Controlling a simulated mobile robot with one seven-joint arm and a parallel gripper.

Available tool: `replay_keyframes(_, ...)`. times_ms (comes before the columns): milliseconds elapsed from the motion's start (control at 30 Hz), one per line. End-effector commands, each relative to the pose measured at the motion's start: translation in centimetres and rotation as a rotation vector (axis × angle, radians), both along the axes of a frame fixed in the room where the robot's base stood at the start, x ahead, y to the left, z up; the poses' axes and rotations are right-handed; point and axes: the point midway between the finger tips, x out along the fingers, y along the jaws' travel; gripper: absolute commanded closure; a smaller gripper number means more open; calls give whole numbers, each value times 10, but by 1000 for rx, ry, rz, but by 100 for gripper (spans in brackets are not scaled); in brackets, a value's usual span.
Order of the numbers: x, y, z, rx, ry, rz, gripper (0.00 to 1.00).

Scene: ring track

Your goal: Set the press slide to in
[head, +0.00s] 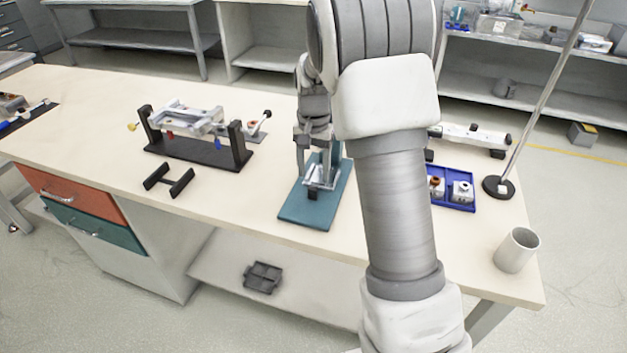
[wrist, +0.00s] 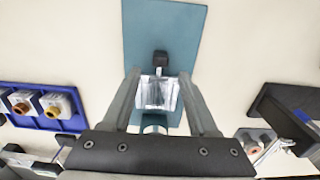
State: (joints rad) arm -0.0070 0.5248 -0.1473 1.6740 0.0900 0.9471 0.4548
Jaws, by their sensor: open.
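The press has a teal base plate (head: 303,214), which also fills the upper middle of the wrist view (wrist: 190,30). On it sits a shiny metal slide block (head: 321,180) with a black knob (head: 313,194) on its near side in the head view. In the wrist view the metal block (wrist: 157,94) lies between my fingers and the black knob (wrist: 160,58) shows just beyond the fingertips. My gripper (wrist: 159,76) is open, one finger on each side of the block. Contact cannot be told. My arm and gripper hide the rear of the press in the head view.
A blue tray (head: 463,207) with metal blocks and a rod stand (head: 498,187) are at right. A grey cup (head: 516,250) stands near the right edge. A black-framed fixture (head: 196,160) and a small black stand (head: 168,180) are at left. The front tabletop is clear.

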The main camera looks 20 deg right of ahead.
Motion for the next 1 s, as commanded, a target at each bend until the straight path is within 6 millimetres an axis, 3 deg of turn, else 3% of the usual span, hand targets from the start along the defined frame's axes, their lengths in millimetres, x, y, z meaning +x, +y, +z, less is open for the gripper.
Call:
replay_keyframes(33,1,0,18,-1,-6,0,40)
replay_keyframes(100,1,0,35,0,-5,0,40)
replay_keyframes(400,1,0,96,0,-4,-1,40)
replay_keyframes(600,0,0,113,0,-2,-1,40)
replay_keyframes(1000,0,0,115,-1,-1,-1,40)
